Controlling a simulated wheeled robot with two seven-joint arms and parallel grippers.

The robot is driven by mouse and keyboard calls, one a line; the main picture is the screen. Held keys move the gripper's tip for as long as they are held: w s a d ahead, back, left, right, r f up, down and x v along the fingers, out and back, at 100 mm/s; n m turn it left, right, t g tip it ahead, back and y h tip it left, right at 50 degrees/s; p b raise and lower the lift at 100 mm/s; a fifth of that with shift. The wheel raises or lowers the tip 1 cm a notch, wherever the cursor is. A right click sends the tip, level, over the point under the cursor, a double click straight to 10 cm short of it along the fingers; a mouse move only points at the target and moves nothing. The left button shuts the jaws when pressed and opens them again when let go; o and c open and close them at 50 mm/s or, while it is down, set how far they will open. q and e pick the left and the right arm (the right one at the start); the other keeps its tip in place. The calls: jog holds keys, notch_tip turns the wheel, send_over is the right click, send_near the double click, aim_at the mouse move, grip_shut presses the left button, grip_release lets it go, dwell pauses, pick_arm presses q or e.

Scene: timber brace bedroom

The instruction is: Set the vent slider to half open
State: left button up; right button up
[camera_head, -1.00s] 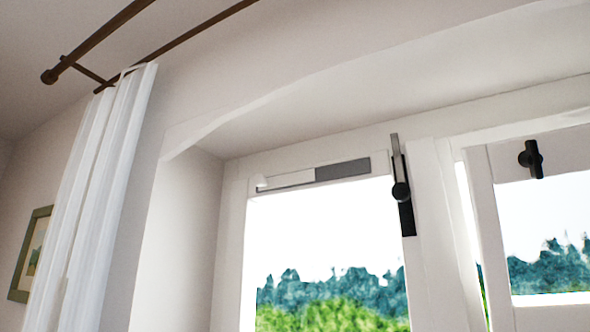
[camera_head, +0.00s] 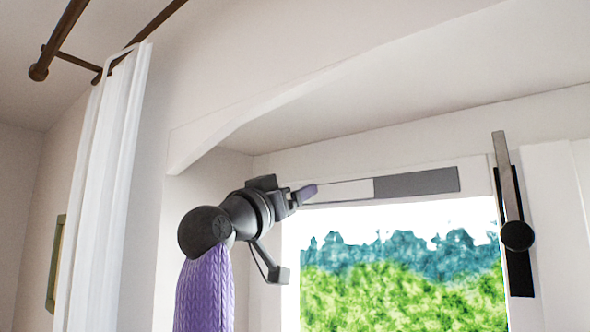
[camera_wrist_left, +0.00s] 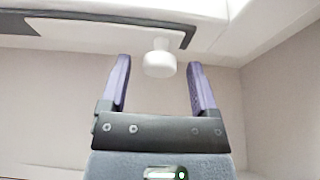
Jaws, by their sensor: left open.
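The vent strip (camera_head: 418,183) runs along the top of the window frame, with a white part at left and a grey part at right. In the left wrist view, the strip (camera_wrist_left: 95,31) has a round white knob (camera_wrist_left: 160,58) near one end. The knob is hidden behind my gripper in the head view. My left gripper (camera_head: 306,191) is at the left end of the strip. In the left wrist view the purple fingers of my gripper (camera_wrist_left: 159,72) are apart, with the knob in the gap between their tips, touching neither. My right gripper is not in view.
A black window handle (camera_head: 517,235) with a grey lever stands right of the strip. A white curtain (camera_head: 105,180) hangs at left from a brown rod (camera_head: 72,22). The window recess wall and its overhead lintel (camera_head: 205,150) are close around my left arm.

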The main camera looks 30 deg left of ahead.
pick_arm(q)
jog(key=shift+w+r, duration=0.1)
jog(key=shift+w, duration=0.1)
jog(key=shift+d, duration=0.1)
jog(key=shift+c, duration=0.3)
jog(key=shift+w, duration=0.1)
grip_shut()
dwell(0.8)
